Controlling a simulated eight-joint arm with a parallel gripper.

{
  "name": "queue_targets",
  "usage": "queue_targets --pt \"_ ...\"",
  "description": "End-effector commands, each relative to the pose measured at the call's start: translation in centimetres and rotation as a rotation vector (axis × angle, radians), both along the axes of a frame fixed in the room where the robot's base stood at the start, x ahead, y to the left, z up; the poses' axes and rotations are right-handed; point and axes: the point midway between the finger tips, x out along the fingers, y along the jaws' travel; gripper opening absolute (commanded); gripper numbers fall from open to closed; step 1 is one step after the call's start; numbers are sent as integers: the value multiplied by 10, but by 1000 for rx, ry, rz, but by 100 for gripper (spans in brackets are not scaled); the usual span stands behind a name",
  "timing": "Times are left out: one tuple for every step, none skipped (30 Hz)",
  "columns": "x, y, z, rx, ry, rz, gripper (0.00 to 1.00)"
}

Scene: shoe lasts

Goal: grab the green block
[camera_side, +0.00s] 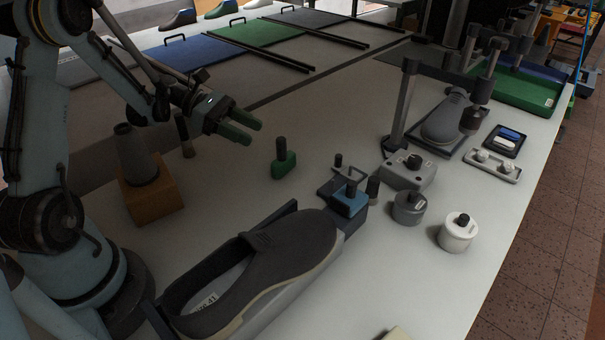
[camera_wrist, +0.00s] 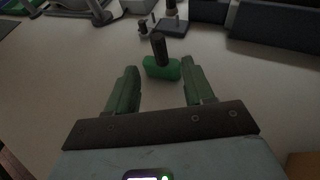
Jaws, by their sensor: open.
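Nothing hides the block in either view.
A dark grey shoe (camera_side: 260,270) lies in front. A blue block (camera_side: 349,199) on a stand is to the right of the green block. Clear table surrounds the green block.

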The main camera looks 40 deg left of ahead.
Motion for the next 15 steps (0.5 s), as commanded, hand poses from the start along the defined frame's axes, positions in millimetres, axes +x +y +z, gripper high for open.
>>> queue_targets --pt "4 -8 -4 0 0 -4 52" --pt "6 -11 -5 1 -1 -4 52" --pt "8 -16 -7 2 -1 -4 52" --pt "9 -18 -8 2 -1 -4 52" --pt "11 -21 -10 2 -1 -3 52" --pt "12 -23 -11 2 -1 -2 52" --pt "13 -24 -11 2 -1 -1 52" --pt "13 -25 -12 2 -1 -1 52" --pt "14 -27 -12 2 -1 -2 52" --pt "15 -29 -13 2 -1 -2 52" --pt "16 -31 -14 1 0 -3 52" --pt "18 -35 -16 2 -1 -3 52" --pt "20 -39 -18 2 -1 -3 52" --pt "22 -43 -20 3 -1 -5 52" --pt "25 -48 -22 3 -1 -4 52"
